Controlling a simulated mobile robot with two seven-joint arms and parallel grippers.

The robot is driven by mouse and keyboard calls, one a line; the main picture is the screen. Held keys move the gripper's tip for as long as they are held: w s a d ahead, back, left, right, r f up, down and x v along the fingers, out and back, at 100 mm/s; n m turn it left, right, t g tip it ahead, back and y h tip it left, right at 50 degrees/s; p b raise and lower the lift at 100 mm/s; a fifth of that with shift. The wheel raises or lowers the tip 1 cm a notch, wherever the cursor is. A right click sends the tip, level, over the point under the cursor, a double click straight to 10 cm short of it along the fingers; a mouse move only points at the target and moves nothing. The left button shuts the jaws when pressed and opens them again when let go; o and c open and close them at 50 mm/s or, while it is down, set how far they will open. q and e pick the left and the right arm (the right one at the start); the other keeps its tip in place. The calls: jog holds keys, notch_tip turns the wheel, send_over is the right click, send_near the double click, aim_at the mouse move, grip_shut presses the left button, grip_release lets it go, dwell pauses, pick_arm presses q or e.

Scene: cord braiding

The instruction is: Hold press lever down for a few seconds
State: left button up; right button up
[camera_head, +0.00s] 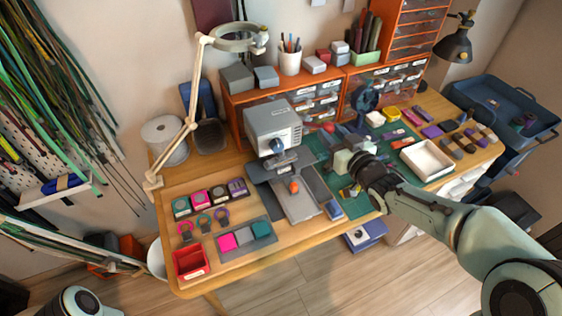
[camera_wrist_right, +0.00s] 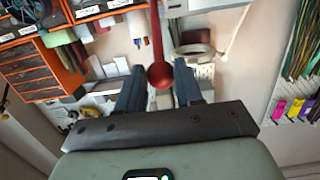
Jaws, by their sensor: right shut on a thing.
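The grey press (camera_head: 272,122) stands near the middle of the table, its flat base plate (camera_head: 300,205) toward the front. An orange-red piece (camera_head: 293,186) shows low on the press. My right gripper (camera_head: 330,160) is just right of the press. In the right wrist view, the red press lever (camera_wrist_right: 156,30) ends in a round red knob (camera_wrist_right: 160,75) between the two dark fingers of my right gripper (camera_wrist_right: 159,80), which is shut on it. In the head view I cannot make out the gripped knob clearly. My left gripper is out of view.
A green mat (camera_head: 350,208) with small parts lies right of the press, with a white tray (camera_head: 427,160) beyond. Left of the press are labelled spools, a red bin (camera_head: 190,262) and a grey tray (camera_head: 245,238). Orange drawer units (camera_head: 315,100) and a lamp arm (camera_head: 188,110) stand behind.

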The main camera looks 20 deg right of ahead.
jog(key=shift+s+f+b, duration=0.35)
jog(key=shift+f+b, duration=0.2)
jog(key=shift+f, duration=0.2)
jog(key=shift+s+f+b, duration=0.35)
jog(key=shift+f+b, duration=0.15)
jog(key=shift+f, duration=0.2)
jog(key=shift+s+f+b, duration=0.25)
jog(key=shift+f+b, duration=0.4)
jog(key=shift+f, duration=0.1)
jog(key=shift+s+f+b, duration=0.25)
jog(key=shift+f+b, duration=0.35)
jog(key=shift+f, duration=0.1)
